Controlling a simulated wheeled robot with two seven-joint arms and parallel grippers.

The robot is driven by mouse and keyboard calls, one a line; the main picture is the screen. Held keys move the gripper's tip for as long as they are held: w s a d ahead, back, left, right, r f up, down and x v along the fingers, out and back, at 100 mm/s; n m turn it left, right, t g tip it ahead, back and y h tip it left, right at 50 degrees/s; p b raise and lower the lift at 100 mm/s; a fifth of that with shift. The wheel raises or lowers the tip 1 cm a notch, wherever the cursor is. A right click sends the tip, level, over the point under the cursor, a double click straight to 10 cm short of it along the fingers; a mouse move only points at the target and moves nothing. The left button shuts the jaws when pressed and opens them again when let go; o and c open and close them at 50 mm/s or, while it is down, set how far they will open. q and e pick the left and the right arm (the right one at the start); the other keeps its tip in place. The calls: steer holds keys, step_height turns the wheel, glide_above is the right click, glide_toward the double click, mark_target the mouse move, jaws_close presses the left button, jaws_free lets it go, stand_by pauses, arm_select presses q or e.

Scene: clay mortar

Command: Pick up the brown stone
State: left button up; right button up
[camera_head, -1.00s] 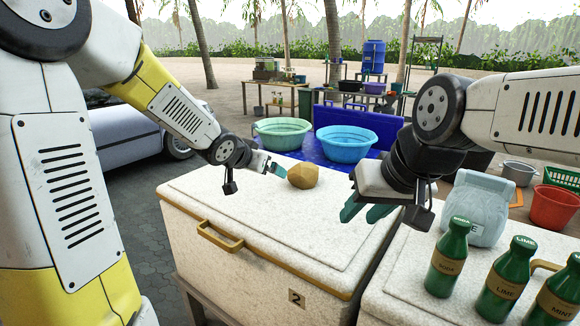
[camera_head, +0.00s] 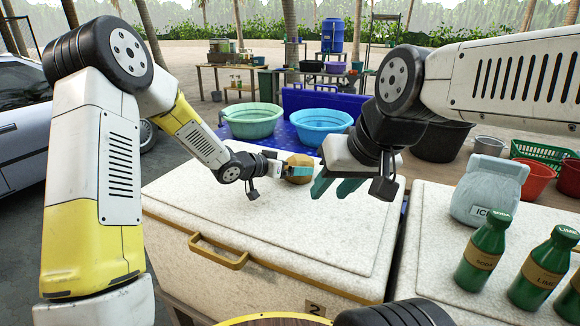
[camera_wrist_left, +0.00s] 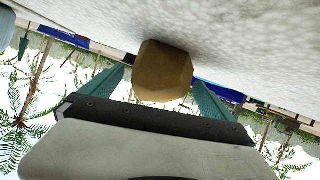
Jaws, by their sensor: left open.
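The brown stone (camera_head: 298,165) is a rounded, faceted lump on the white cooler lid (camera_head: 250,215), near its back edge. My left gripper (camera_head: 290,170) is open beside it, its fingers reaching the stone from the left and partly covering it. In the left wrist view the stone (camera_wrist_left: 162,72) sits centred between the tips of the two teal fingers, with the jaws (camera_wrist_left: 155,92) spread on either side; contact cannot be told. My right gripper (camera_head: 329,190) hangs over the lid, right of the stone, with its teal fingers apart and nothing between them.
A green basin (camera_head: 254,120) and a blue basin (camera_head: 321,126) stand behind the cooler. A second cooler at right carries an ice bag (camera_head: 489,190) and green bottles (camera_head: 484,252). The front of the lid is clear.

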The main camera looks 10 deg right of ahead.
arm_select(q)
steer(key=x, duration=0.3)
steer(key=shift+w+d+f, duration=0.1)
steer(key=shift+w+d, duration=0.05)
steer(key=shift+d, duration=0.05)
steer(key=shift+c, duration=0.2)
steer(key=c, duration=2.1)
steer(key=shift+r, duration=0.3)
